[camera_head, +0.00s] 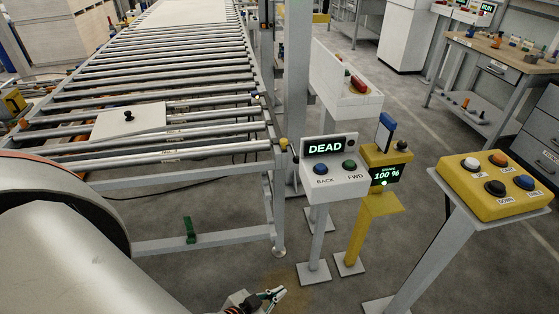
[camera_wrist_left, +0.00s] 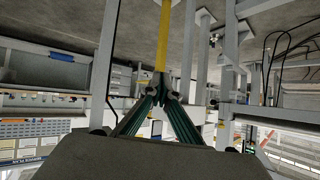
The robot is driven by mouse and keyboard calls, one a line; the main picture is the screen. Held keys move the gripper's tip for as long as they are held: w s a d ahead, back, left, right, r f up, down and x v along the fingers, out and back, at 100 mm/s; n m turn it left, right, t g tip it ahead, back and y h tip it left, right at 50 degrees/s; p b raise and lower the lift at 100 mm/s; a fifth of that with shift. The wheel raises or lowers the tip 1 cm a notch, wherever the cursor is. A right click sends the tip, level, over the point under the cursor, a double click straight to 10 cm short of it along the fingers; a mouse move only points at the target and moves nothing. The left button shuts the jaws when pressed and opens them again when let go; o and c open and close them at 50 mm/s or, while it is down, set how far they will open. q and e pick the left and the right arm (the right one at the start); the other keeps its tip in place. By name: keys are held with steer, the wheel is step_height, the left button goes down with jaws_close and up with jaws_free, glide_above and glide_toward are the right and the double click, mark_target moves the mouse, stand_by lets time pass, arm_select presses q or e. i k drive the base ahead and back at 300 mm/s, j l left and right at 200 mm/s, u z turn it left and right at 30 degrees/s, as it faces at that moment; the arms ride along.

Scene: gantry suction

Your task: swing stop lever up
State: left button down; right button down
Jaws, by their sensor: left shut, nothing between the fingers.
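My left gripper (camera_head: 273,297) is at the bottom edge of the head view, low in front of the conveyor's near leg. In the left wrist view its green-sided fingers (camera_wrist_left: 164,92) meet at the tips, shut with nothing between them. A small yellow-tipped knob (camera_head: 283,144) stands at the near right corner of the roller conveyor (camera_head: 180,158); I cannot tell for sure whether it belongs to the stop lever. A green upright piece (camera_head: 190,230) sits on the conveyor's lower cross bar. The gripper is apart from both. My right gripper is not in view.
A white control box (camera_head: 335,182) reading DEAD, a yellow post (camera_head: 378,205) reading 100 % and a yellow button box (camera_head: 492,184) stand right of the conveyor. A pale plate (camera_head: 128,122) with a black knob lies on the rollers. Floor shows between the stands.

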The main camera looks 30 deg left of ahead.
mark_target(296, 160)
steer(key=i+j+u, duration=0.25)
steer(key=j, duration=0.2)
steer(key=i+j+u, duration=0.1)
steer(key=j+u, duration=0.15)
steer(key=j, duration=0.15)
steer(key=i+j+u, duration=0.3)
steer(key=k+j, duration=0.1)
